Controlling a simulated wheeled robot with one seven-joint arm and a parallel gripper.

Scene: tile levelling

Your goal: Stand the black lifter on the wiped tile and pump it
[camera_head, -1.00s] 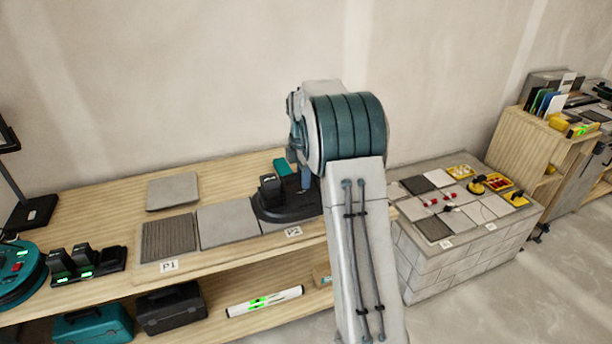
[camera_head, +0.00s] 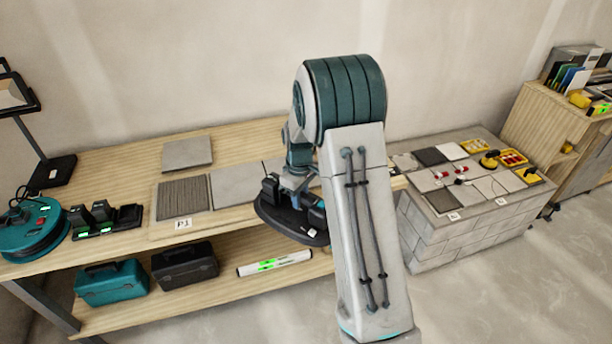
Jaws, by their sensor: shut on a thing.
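The black lifter (camera_head: 285,219), a dark rounded plate with a body on top, hangs from my gripper (camera_head: 296,186) beside my forearm. It is tilted and overlaps the front edge of the bench. My gripper is shut on its upper part; the fingers are small and partly hidden. On the bench, a ribbed grey tile (camera_head: 183,198) lies behind the P1 label, with a smooth grey tile (camera_head: 236,184) to its right. Another tile further right is mostly hidden by the lifter and my arm. I cannot tell which tile is wiped.
A loose grey tile (camera_head: 187,153) lies at the back of the bench (camera_head: 120,170). A teal reel (camera_head: 32,236) and a black charger (camera_head: 103,219) stand at left. Cases and a level (camera_head: 274,263) sit on the shelf below. A tiled block (camera_head: 432,226) stands at right.

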